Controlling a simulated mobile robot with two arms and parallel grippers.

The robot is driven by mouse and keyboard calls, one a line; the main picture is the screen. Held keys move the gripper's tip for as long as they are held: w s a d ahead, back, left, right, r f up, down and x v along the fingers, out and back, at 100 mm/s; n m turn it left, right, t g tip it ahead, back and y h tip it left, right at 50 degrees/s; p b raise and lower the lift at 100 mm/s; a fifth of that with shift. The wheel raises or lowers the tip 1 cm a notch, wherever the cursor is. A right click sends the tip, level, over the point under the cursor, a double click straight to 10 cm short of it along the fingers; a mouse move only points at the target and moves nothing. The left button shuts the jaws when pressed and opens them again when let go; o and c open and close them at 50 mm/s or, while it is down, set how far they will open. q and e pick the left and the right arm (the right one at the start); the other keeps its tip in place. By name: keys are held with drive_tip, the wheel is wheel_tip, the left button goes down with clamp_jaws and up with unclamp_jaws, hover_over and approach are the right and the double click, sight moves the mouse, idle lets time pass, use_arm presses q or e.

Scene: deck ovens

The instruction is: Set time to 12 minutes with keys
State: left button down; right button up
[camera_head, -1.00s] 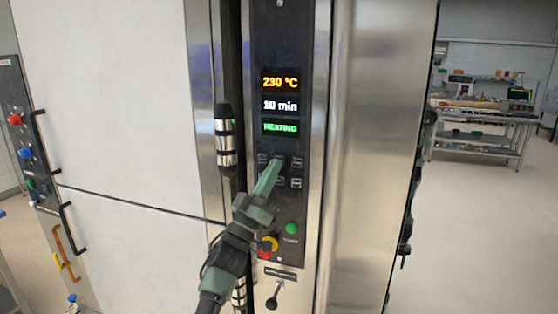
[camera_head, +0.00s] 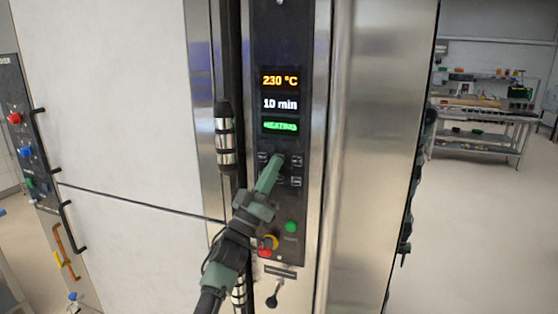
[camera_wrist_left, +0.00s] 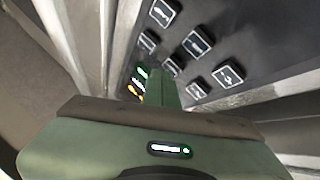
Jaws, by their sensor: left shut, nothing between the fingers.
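The oven's control panel (camera_head: 281,205) carries a display (camera_head: 281,104) that reads 230 °C, 10 min and a green heating line. Below it is a block of small keys (camera_head: 296,182), which also shows in the left wrist view (camera_wrist_left: 197,42). My left gripper (camera_head: 277,160) is shut and empty, its fingertips at the upper part of the keys. The fingers hide some keys, and I cannot tell whether the tip touches one.
A green button (camera_head: 291,227) and a red-and-yellow knob (camera_head: 268,245) sit below the keys. A vertical handle (camera_head: 224,140) stands just left of the panel. A workbench (camera_head: 480,125) is at the far right, with open floor before it.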

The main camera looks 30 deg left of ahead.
use_arm(q)
drive_tip(key=shift+w+a, duration=0.1)
drive_tip(key=shift+w, duration=0.3)
idle(0.5)
drive_tip(key=shift+s, duration=0.1)
drive_tip(key=shift+s+d+p, duration=0.2)
drive_tip(key=shift+s+p, duration=0.1)
drive_tip(key=shift+s, duration=0.45)
drive_tip(key=shift+w, duration=0.1)
drive_tip(key=shift+y, duration=0.3)
drive_tip(key=shift+w+a, duration=0.1)
drive_tip(key=shift+w, duration=0.3)
